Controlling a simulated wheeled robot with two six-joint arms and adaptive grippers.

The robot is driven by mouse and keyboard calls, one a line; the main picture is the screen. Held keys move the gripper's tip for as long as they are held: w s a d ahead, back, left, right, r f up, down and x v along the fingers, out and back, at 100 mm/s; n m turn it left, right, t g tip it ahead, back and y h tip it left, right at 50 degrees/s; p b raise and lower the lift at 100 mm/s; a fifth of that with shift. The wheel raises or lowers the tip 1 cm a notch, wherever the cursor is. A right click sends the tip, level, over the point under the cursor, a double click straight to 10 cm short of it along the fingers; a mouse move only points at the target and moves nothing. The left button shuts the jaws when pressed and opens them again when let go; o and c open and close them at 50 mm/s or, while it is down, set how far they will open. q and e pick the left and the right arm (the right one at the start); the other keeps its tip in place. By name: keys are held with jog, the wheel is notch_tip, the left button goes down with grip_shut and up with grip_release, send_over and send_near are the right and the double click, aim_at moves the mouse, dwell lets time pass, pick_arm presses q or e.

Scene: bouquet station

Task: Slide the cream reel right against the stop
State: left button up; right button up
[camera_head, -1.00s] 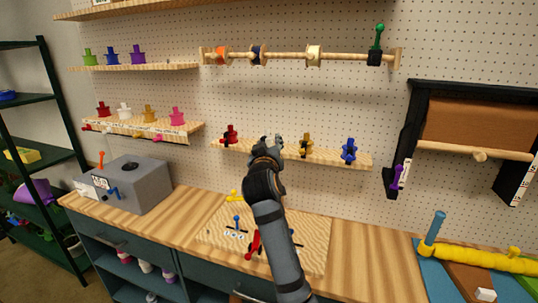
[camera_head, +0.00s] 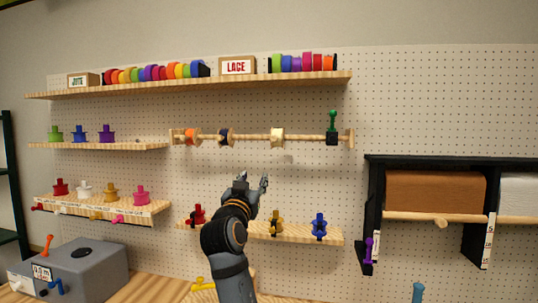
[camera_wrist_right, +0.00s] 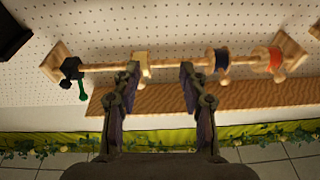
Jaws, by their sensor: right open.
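The cream reel (camera_head: 277,137) sits on a wooden rod (camera_head: 300,137), between the navy reel (camera_head: 226,137) and the black stop (camera_head: 332,138) with its green handle. A clear stretch of rod separates the cream reel from the stop. My right gripper (camera_head: 252,184) is open and empty, below the rod and a little left of the cream reel. In the right wrist view the rod runs the other way, with the stop (camera_wrist_right: 70,68) at left. There the cream reel (camera_wrist_right: 143,62) shows beside the left fingertip of my gripper (camera_wrist_right: 160,68); contact cannot be told. My left gripper is out of view.
An orange reel (camera_head: 191,135) is at the rod's left end. A lower shelf (camera_head: 300,233) with red, yellow and blue holders lies just under my gripper. A top shelf (camera_head: 150,88) carries coloured rolls. A black paper rack (camera_head: 373,200) stands at right.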

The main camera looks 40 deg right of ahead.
aim_at(274, 139)
jog(key=s+r+m+g+h, duration=0.2)
jog(key=s+r+m+h, duration=0.1)
jog(key=r+m, duration=0.3)
jog(key=shift+n, duration=0.6)
jog(key=p+x, duration=0.1)
jog(key=x, duration=0.2)
jog(key=p+x, duration=0.2)
jog(key=x, duration=0.2)
jog(key=s+r+p+x, duration=0.1)
jog(key=p+x, duration=0.1)
jog(key=x, duration=0.1)
jog(key=shift+w+d+r, duration=0.15)
jog(key=shift+w+d, duration=0.1)
jog(key=shift+d, duration=0.1)
jog(key=shift+w+d+p, duration=0.3)
jog(key=shift+p, duration=0.05)
jog(key=shift+c, duration=0.4)
grip_shut()
